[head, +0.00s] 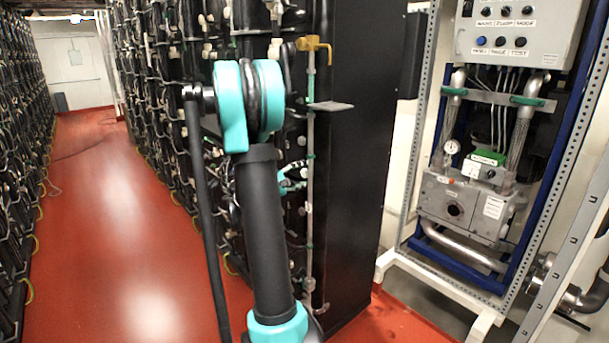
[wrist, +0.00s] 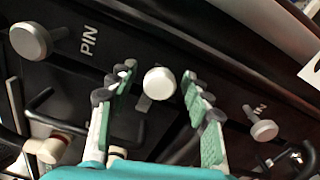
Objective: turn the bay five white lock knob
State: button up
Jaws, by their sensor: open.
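In the wrist view a round white knob (wrist: 160,83) lies between the green-padded fingers of my gripper (wrist: 158,92). The fingers are spread, with a gap on each side of the knob, so it is not gripped. I cannot tell how far the fingertips are from it in depth. No bay number is readable, so I cannot confirm this is the bay five knob. In the head view my arm hides much of the rack; a small teal and white piece beside it may be my gripper.
Other pale knobs sit at the upper left (wrist: 30,40) and right (wrist: 264,130) of the wrist view, with black cables and handles around. In the head view, a black cabinet side (head: 345,150) and a pump frame (head: 470,195) stand right; the red aisle floor (head: 110,230) is clear.

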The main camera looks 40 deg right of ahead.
jog(key=s+a, duration=0.1)
jog(key=a, duration=1.1)
jog(key=s+a+f+m+t+y, duration=0.1)
jog(key=s+a+f+y, duration=0.4)
jog(key=f, duration=0.2)
jog(key=s+a+f+t+y, duration=0.1)
jog(key=s+a+f+y, duration=0.4)
jog(key=f, duration=0.1)
jog(key=s+a+f+m+y, duration=0.1)
jog(key=s+a+f+y, duration=0.2)
jog(key=a, duration=0.5)
jog(key=s+a+f+m+t+y, duration=0.1)
jog(key=s+a+f+y, duration=0.2)
jog(key=a, duration=0.5)
jog(key=shift+s+f+y, duration=0.25)
jog(key=shift+s+y, duration=0.6)
jog(key=shift+y, duration=0.15)
jog(key=shift+d, duration=0.1)
